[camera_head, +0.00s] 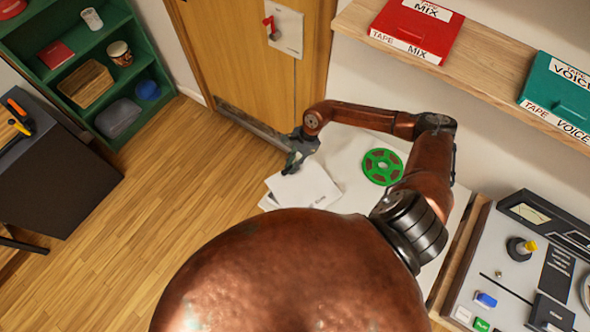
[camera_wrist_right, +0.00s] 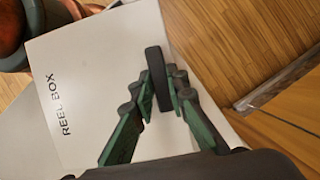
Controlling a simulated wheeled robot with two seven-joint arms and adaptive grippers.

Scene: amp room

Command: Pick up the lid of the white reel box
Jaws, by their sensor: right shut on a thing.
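The white lid of the reel box (camera_head: 308,186) is at the front left of the white tabletop in the head view. In the right wrist view the lid (camera_wrist_right: 85,95) bears the words REEL BOX and a black bar handle (camera_wrist_right: 155,66). My right gripper (camera_head: 293,160) is above the lid, with its green-padded fingers (camera_wrist_right: 163,92) closed around the handle. A white edge shows beside the lid at its lower left; I cannot tell whether the lid is clear of the box. My left gripper is not in view.
A green reel (camera_head: 382,166) lies on the white tabletop (camera_head: 343,152), right of the lid. A wooden door (camera_head: 245,60) stands behind. A shelf (camera_head: 480,80) with red and teal tape boxes is at upper right, a tape machine (camera_head: 520,270) at lower right. Open floor lies left.

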